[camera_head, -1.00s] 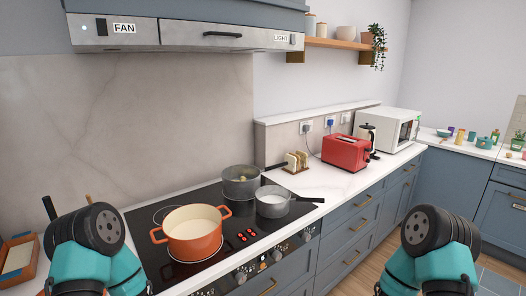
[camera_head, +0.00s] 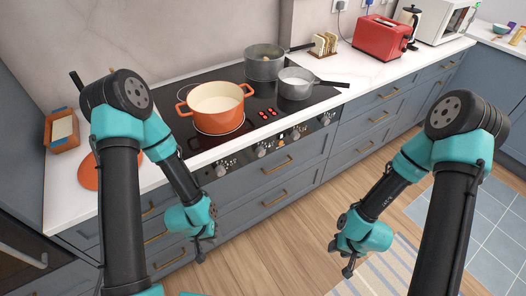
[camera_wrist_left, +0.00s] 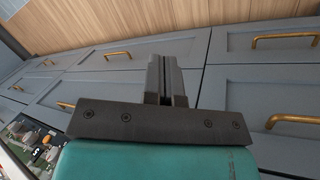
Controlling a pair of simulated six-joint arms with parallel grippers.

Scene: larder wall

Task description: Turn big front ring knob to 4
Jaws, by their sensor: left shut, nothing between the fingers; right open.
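The hob's front panel carries a row of silver knobs: one at the left end (camera_head: 222,170), then others further right such as one near the middle (camera_head: 261,150). The labels and numbers are too small to read, so I cannot tell which is the big front ring's or its setting. Part of the panel shows at the lower left of the left wrist view (camera_wrist_left: 40,145). My left gripper (camera_head: 203,250) is shut and empty, below and apart from the knobs; its fingers are together in the wrist view (camera_wrist_left: 168,82). My right gripper (camera_head: 348,266) is open, out over the floor.
An orange pot (camera_head: 217,108) stands on the front left of the black hob (camera_head: 182,133). A grey pot (camera_head: 264,66) and a small pan (camera_head: 296,85) stand further right. Drawers with brass handles (camera_head: 277,166) lie below.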

